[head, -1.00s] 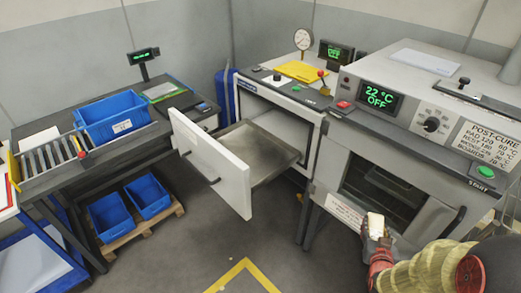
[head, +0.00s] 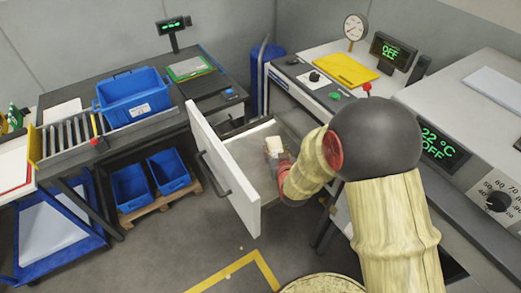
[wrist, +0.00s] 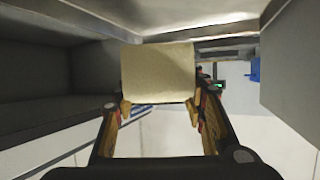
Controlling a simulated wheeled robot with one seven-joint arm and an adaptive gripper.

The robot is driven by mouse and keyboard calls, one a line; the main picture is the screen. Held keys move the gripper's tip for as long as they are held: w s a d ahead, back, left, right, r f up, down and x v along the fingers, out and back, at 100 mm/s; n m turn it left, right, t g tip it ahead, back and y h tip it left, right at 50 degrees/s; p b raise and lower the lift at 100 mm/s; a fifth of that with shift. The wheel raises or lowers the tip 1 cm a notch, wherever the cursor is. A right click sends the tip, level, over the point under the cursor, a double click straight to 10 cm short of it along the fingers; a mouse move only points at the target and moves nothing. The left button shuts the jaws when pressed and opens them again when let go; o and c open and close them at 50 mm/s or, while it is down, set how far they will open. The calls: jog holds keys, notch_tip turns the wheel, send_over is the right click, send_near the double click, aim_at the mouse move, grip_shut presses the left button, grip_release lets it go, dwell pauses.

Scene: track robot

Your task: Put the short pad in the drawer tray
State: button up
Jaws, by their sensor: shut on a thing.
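A cream-coloured pad (head: 274,146) is held in my gripper (head: 277,158) over the open drawer tray in the head view. The wrist view shows the pad (wrist: 158,72) as a pale block between the fingertips of my gripper (wrist: 160,108). The drawer tray (head: 245,150) is pulled out, with a flat grey metal floor and a tall white front panel (head: 222,170) with a dark handle. I cannot tell the gap between the pad and the tray floor. My arm hides the right part of the tray.
A workbench with a blue bin (head: 133,97) and rollers (head: 70,138) stands at left. Two blue bins (head: 150,180) sit on a pallet below. A yellow folder (head: 345,69) lies on top of the drawer cabinet. The oven (head: 440,150) stands at right, reading 22 °C OFF.

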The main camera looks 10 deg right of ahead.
jog(key=x, duration=0.2)
jog(key=b+x, duration=0.1)
jog(key=x, duration=0.2)
jog(key=a+x, duration=0.1)
jog(key=x, duration=0.1)
jog(key=shift+w+f, duration=0.15)
jog(key=w+f, duration=0.1)
jog(key=w+f+b, duration=0.1)
jog(key=w+f, duration=0.1)
jog(key=w+f+b, duration=0.1)
jog(key=w+f, duration=0.1)
jog(key=shift+d+f, duration=0.15)
jog(key=shift+d, duration=0.2)
jog(key=shift+w+f, duration=0.15)
jog(key=shift+f, duration=0.1)
jog(key=shift+f+b, duration=0.9)
jog(key=shift+f, duration=0.55)
jog(key=shift+f, duration=0.15)
jog(key=o, duration=1.1)
jog(key=shift+o, duration=0.2)
